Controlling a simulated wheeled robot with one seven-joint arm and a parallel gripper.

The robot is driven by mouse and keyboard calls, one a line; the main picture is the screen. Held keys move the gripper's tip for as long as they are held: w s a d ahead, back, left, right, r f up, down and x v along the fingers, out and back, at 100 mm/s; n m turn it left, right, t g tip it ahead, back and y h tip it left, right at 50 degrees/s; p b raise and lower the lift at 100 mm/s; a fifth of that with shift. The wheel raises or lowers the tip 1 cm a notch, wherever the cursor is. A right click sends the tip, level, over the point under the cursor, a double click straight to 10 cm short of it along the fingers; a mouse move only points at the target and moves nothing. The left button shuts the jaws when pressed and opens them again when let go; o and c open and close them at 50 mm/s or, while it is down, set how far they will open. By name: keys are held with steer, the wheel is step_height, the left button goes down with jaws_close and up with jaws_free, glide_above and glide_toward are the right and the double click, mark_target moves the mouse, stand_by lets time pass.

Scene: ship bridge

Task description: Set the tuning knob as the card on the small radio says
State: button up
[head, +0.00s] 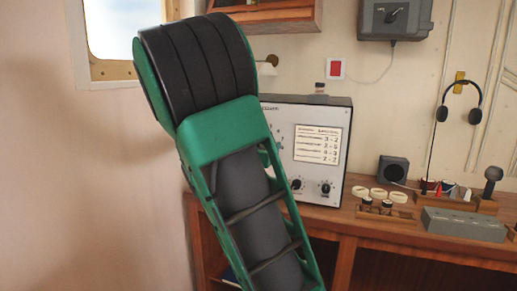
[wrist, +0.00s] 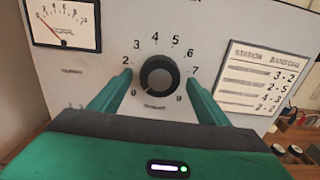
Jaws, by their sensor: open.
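The radio (head: 334,112) is a white-faced set standing on the wooden desk, its left part hidden behind my arm. A black round knob (wrist: 159,76) on its face shows in the wrist view inside a ring of printed numbers, with 2 to 7 readable. Its pointer mark is not clear. A white card (wrist: 262,78) sits right of the knob, with rows that seem to end in 3-2, 2-5, 4-3 and 2-2; it also shows in the head view (head: 317,144). My gripper (wrist: 160,80) is open, its green fingers on either side of the knob; contact cannot be told.
A meter (wrist: 65,22) is at the radio's upper left. Two smaller knobs (head: 325,188) sit below the card.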

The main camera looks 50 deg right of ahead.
steer(key=c, duration=1.1)
steer(key=shift+a, duration=0.35)
steer(key=shift+s+d+m, duration=0.1)
steer(key=shift+d+m, duration=0.1)
steer(key=shift+m, duration=7.3)
steer(key=shift+d+m, duration=0.15)
steer(key=shift+m, duration=7.35)
